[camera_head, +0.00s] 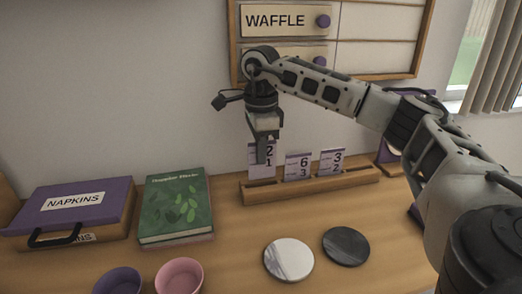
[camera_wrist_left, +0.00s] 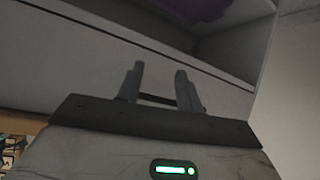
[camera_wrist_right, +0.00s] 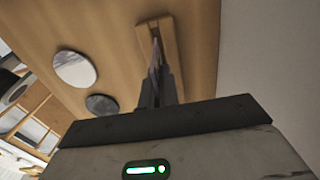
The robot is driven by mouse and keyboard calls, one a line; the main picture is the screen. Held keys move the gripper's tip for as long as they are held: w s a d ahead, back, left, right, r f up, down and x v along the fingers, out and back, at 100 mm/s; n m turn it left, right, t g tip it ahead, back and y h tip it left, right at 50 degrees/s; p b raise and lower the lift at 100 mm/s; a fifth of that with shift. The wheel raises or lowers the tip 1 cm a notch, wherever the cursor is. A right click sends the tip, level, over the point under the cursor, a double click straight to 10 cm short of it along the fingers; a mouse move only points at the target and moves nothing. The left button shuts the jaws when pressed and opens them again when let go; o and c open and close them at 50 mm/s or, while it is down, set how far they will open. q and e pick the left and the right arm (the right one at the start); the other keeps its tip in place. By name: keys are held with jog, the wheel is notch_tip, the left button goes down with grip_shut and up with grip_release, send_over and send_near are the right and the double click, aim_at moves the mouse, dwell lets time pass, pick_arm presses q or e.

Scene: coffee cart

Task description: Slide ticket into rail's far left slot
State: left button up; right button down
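A wooden ticket rail (camera_head: 310,187) stands on the counter against the wall. Two tickets stand in it: one marked 6 over 3 (camera_head: 298,167) and one marked 3 over 2 (camera_head: 332,161). My right gripper (camera_head: 264,152) points down over the rail's left end, shut on a ticket marked 2 over 1 (camera_head: 255,168). That ticket is upright, its lower edge at the rail's left end; I cannot tell how deep it sits. In the right wrist view the fingers (camera_wrist_right: 160,92) are close together above the rail (camera_wrist_right: 178,60). My left gripper (camera_wrist_left: 160,85) is open and empty.
A purple napkin box (camera_head: 72,204), a green book (camera_head: 175,208), a purple cup (camera_head: 118,281), a pink cup (camera_head: 180,276) and two round coasters, white (camera_head: 288,259) and dark (camera_head: 346,246), are on the counter. A menu board (camera_head: 375,20) hangs above the rail.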

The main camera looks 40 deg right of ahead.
aim_at(260, 178)
jog(key=shift+a+f, duration=0.1)
jog(key=shift+f, duration=0.3)
dwell(0.5)
jog(key=shift+f, duration=0.2)
dwell(0.3)
jog(key=shift+f+b, duration=0.3)
jog(key=shift+f, duration=0.2)
jog(key=shift+f, duration=0.25)
jog(key=shift+f+b, duration=0.35)
jog(key=shift+f, duration=0.25)
dwell(0.4)
jog(key=c, duration=1.6)
grip_release()
